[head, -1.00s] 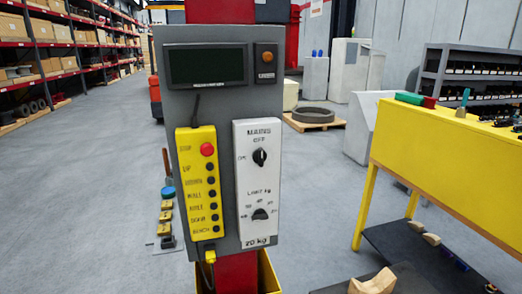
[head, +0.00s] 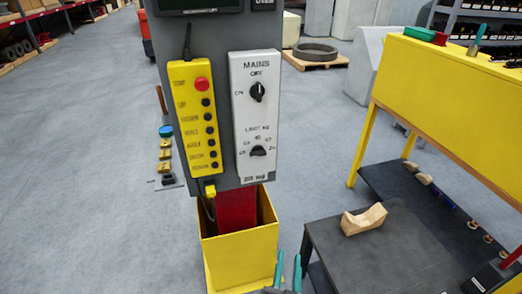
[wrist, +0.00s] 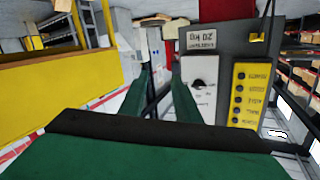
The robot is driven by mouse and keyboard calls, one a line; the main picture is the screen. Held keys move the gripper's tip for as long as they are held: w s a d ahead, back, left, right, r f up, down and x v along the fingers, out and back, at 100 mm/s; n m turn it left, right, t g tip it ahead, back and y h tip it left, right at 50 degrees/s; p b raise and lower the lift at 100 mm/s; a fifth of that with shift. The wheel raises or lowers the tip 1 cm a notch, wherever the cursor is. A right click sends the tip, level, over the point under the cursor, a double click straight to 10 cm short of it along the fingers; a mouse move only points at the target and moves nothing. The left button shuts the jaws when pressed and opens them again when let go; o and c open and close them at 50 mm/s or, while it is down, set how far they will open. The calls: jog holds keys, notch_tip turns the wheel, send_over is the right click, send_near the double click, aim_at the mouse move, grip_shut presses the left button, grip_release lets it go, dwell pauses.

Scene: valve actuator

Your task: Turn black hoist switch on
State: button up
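The black mains switch (head: 258,91) is on the white plate (head: 242,140) of the grey panel. Its handle stands upright, pointing to the OFF mark above; a second mark lies to its left. A black limit dial (head: 257,151) sits lower on the plate and also shows in the wrist view (wrist: 198,85), where the panel appears upside down. I cannot make out the mains switch in the wrist view. My gripper (head: 288,270) shows at the bottom of the head view, below the panel. Its green fingers (wrist: 166,95) are apart, with nothing between them.
A yellow pendant (head: 193,120) with a red button hangs left of the white plate. A yellow bin (head: 240,250) stands under the panel. To the right are a yellow bench (head: 450,80) and a dark low table (head: 375,245) with a wooden block (head: 363,219). Grey floor is open at left.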

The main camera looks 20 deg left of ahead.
jog(key=w+a+r+n+y, duration=0.1)
jog(key=w+a+r+y, duration=0.15)
jog(key=w+r, duration=0.5)
jog(key=n+g+y, duration=0.2)
jog(key=n+y, duration=0.3)
jog(key=n, duration=0.2)
send_near(259, 92)
jog(key=x, duration=0.8)
jog(key=shift+w, duration=0.2)
jog(key=shift+d, duration=0.1)
jog(key=shift+s, duration=0.1)
grip_shut()
